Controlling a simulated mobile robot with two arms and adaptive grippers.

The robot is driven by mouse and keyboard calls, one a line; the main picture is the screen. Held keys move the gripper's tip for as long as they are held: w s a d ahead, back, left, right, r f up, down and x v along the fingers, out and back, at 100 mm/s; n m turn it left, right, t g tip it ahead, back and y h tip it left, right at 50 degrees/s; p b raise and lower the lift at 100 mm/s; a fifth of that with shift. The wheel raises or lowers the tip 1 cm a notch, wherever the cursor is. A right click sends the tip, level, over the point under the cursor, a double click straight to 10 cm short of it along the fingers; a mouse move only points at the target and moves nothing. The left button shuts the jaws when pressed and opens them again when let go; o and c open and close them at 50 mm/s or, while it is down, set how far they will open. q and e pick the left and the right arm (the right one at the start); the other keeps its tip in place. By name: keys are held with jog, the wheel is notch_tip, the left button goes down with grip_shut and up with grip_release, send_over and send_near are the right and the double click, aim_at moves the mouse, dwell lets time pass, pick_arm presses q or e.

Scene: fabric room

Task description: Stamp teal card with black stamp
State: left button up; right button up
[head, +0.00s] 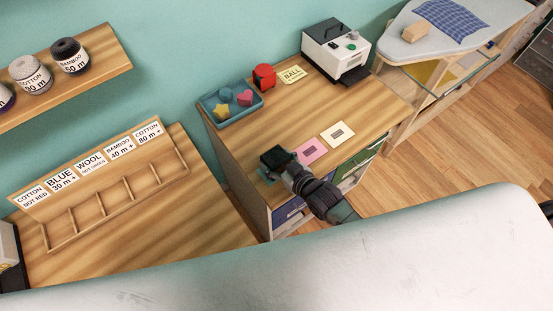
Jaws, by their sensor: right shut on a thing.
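My right gripper (287,170) is over the front left part of the wooden cabinet top and is shut on the dark, blocky black stamp (273,157). A narrow teal edge, seemingly the teal card (266,174), shows just below the stamp; most of it is hidden. I cannot tell whether the stamp touches it. A pink card (309,151) and a cream card (338,134) lie to the right, each with a dark rectangle on it. My left gripper is not in view.
A teal tray (233,117) with several coloured shapes, a red object (264,77), a "BALL" note (291,74) and a white-and-black machine (336,50) stand along the cabinet's back. A wooden rack (115,200) with labels is on the left table. The cabinet's middle is clear.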

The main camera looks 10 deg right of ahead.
jog(key=shift+f, duration=0.15)
notch_tip(320, 180, up, 6)
jog(key=p, duration=0.6)
jog(key=shift+r, duration=0.2)
jog(key=shift+f, duration=0.1)
